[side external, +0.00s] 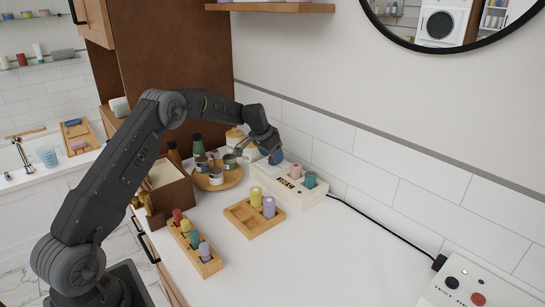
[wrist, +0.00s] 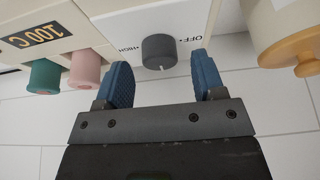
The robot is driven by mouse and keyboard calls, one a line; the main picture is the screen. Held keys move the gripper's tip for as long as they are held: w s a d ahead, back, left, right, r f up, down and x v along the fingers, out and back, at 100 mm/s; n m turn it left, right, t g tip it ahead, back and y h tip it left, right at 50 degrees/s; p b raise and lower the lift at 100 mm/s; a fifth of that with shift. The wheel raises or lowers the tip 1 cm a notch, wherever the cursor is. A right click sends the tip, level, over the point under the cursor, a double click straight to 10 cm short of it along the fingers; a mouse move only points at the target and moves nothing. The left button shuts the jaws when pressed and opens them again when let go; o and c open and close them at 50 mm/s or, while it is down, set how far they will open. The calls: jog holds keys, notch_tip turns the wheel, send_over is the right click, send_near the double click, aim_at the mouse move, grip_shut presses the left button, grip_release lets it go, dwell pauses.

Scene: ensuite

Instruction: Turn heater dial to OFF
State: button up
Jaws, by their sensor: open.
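The heater dial (wrist: 159,50) is a dark grey round knob on a white panel (wrist: 188,14) in the wrist view. Upside-down print reads OFF to its right and HIGH to its left. A small light mark shows at the knob's lower edge; I cannot tell its exact setting. My gripper (wrist: 163,78) is open, with one blue finger to each side of the dial and slightly short of it, apparently not touching. In the side view my gripper (side external: 274,157) is at the far end of the cream heater unit (side external: 312,194), and the dial is hidden there.
A 100C display (wrist: 35,38), a teal peg (wrist: 44,75) and a pink peg (wrist: 85,70) sit left of the dial. A cream jar with a wooden knob (wrist: 295,50) stands close right. A round tray (side external: 227,184) of jars is beside the arm.

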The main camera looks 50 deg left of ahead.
jog(key=shift+w+f, duration=0.25)
jog(key=shift+f, duration=0.35)
jog(key=shift+c, duration=0.4)
jog(key=c, duration=0.8)
jog(key=shift+c, duration=0.2)
